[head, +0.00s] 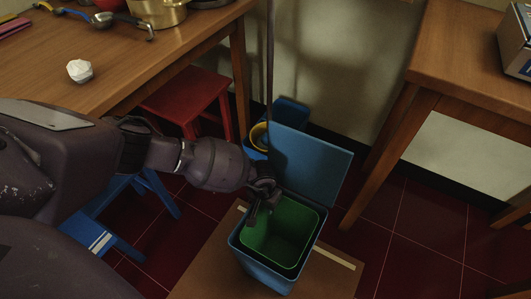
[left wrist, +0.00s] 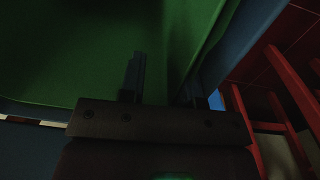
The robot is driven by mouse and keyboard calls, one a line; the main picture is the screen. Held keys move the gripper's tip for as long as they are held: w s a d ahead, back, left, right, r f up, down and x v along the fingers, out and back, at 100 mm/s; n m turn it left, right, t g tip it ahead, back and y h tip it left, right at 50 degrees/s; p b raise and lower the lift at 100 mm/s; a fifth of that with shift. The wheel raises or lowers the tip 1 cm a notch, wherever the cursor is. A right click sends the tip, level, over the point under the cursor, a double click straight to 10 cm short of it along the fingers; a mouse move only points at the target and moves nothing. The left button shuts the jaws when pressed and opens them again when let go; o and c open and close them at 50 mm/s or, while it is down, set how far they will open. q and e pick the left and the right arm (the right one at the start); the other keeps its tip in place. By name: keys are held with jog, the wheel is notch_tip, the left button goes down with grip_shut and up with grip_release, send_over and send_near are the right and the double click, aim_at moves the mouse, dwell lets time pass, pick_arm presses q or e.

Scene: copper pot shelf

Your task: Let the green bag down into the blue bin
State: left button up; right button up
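The blue bin (head: 262,272) stands upright on a brown board, with its blue lid (head: 312,163) raised behind it. The green bag (head: 286,226) is inside the bin, its open mouth near the rim and its walls spread along the bin's sides. It fills much of the left wrist view (left wrist: 60,50). My left gripper (head: 264,208) is at the bin's back left rim, pointing down at the bag's edge. Its two fingers stand apart in the left wrist view (left wrist: 163,78), and I see nothing clearly clamped between them. My right gripper is out of view.
A wooden table (head: 130,65) with a white crumpled lump (head: 80,71) and pots is at upper left. A red stool (head: 188,97) and blue stool (head: 105,228) stand left of the bin. Another wooden table (head: 455,55) is at right. Dark red floor lies clear at lower right.

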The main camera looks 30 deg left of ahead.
pick_arm(q)
jog(key=shift+a, duration=0.1)
jog(key=shift+r, duration=0.15)
notch_tip(320, 180, up, 10)
jog(key=p, duration=0.4)
jog(key=shift+a+r, duration=0.25)
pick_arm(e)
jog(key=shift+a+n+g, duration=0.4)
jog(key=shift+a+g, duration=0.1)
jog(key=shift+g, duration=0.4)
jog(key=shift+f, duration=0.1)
